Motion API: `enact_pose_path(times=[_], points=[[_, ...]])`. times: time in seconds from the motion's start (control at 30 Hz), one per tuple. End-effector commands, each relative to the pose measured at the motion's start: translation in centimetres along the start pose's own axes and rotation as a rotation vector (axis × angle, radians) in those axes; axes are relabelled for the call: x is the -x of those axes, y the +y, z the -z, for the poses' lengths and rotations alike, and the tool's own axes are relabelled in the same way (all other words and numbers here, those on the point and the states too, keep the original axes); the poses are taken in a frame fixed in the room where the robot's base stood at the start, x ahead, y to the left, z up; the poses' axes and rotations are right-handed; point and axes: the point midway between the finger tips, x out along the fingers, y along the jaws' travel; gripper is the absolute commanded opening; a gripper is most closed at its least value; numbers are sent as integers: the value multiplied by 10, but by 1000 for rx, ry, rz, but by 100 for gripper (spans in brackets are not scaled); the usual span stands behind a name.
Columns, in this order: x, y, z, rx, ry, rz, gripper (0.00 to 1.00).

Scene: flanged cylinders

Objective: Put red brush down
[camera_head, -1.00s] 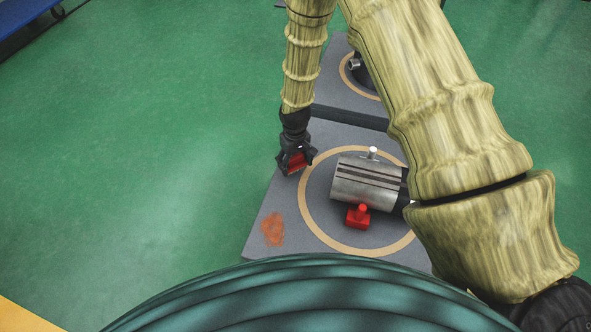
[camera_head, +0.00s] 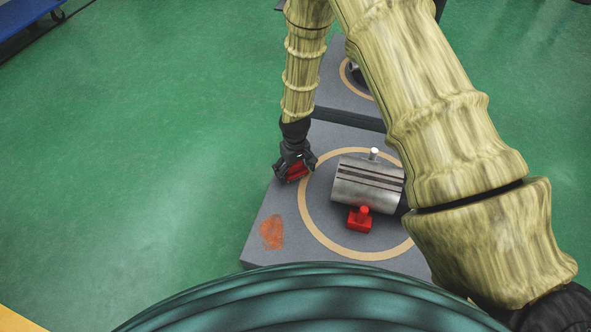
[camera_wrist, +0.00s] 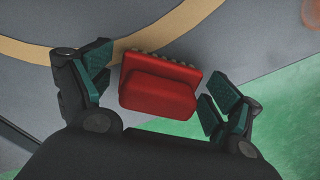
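The red brush (camera_wrist: 160,88) is a red block with a raised grip and a row of pale bristles along its upper edge in the wrist view. It lies between the two fingers of my gripper (camera_wrist: 155,92), with narrow gaps visible on both sides, so the fingers look open around it. In the head view the brush (camera_head: 296,172) shows partly, under my gripper (camera_head: 294,174), at the left edge of the grey platform (camera_head: 262,205). It appears to be at or very near the platform surface; contact underneath is hidden.
A slotted metal cylinder (camera_head: 366,186) lies inside a tan ring (camera_head: 315,225) on the platform, with a red knobbed block (camera_head: 359,220) in front. An orange-brown smudge (camera_head: 272,232) marks the platform's left part. Green floor (camera_head: 140,150) is open at left.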

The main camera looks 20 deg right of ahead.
Motion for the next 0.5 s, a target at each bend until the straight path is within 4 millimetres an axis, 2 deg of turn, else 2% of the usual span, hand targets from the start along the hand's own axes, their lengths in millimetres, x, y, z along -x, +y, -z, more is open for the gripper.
enact_pose_path(times=[0.37, 0.5], points=[[2, 0, 0, 0, 0, 0, 92], [21, 0, 0, 0, 1, 0, 92]])
